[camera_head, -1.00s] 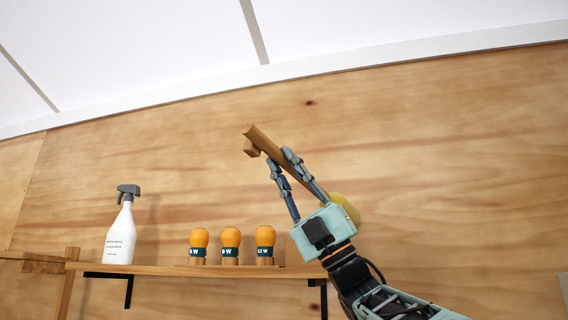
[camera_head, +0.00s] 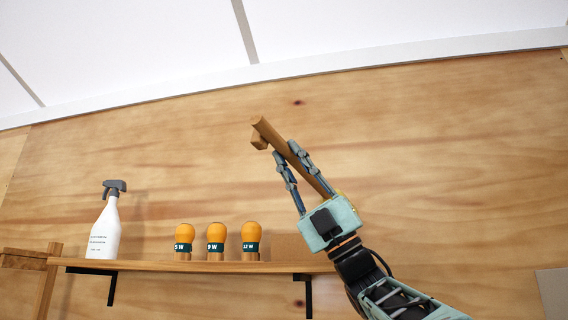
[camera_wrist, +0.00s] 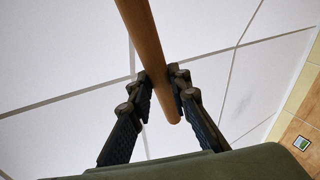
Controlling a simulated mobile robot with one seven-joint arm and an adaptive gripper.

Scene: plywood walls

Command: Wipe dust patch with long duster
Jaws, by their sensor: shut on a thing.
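My gripper (camera_head: 287,154) is shut on a long wooden handle (camera_head: 267,128), which I take to be the duster's, in front of the plywood wall. The handle slants from upper left to lower right, and its lower part passes behind my gripper. In the wrist view the fingers (camera_wrist: 160,78) press the round handle (camera_wrist: 143,35) from both sides near its end. A little yellow (camera_head: 341,196) shows behind my gripper; I cannot tell whether it is the duster's head. No dust patch can be made out.
A wooden shelf (camera_head: 150,266) runs below and left of my gripper. It carries a white spray bottle (camera_head: 104,232) and three orange bulbs (camera_head: 215,236) on stands. The ceiling (camera_head: 370,30) is above; the wall between is bare.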

